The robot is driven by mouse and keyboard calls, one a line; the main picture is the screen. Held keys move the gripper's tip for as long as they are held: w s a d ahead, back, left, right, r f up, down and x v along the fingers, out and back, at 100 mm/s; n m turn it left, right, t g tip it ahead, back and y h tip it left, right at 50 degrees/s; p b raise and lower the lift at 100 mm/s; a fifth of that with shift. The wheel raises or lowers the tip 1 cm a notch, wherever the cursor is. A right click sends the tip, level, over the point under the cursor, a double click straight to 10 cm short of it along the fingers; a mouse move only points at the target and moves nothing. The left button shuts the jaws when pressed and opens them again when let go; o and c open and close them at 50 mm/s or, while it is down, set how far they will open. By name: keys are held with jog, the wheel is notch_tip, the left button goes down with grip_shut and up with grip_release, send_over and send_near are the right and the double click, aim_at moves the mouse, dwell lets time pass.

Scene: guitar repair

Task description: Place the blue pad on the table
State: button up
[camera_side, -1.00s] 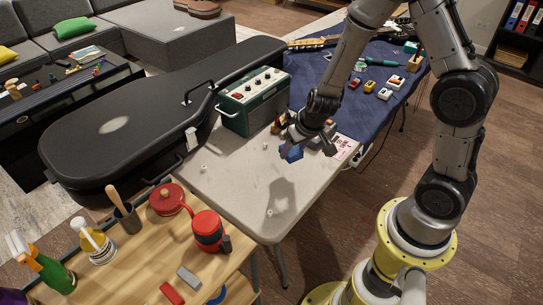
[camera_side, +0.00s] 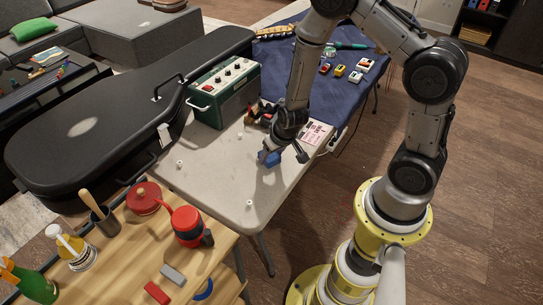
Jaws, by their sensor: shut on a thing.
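The blue pad (camera_side: 270,160) is a small blue block held in my gripper (camera_side: 277,152). My gripper points down over the middle of the pale grey table (camera_side: 215,180), shut on the pad, and partly hides it. The pad is at or just above the tabletop; I cannot tell whether it touches.
A green amplifier (camera_side: 225,95) stands at the table's back left, with small items behind my gripper. A printed sheet (camera_side: 316,132) lies at the right edge. Small white knobs (camera_side: 249,203) dot the table. A wooden bench (camera_side: 150,245) with a red kettle (camera_side: 187,226) is in front.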

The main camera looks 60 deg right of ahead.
jog(key=shift+f, duration=0.4)
jog(key=o, duration=1.3)
jog(key=shift+f, duration=0.1)
jog(key=shift+s+r, duration=0.1)
jog(key=shift+r, duration=0.4)
jog(key=v, duration=1.1)
jog(key=shift+s+a, duration=0.1)
jog(key=shift+s, duration=0.1)
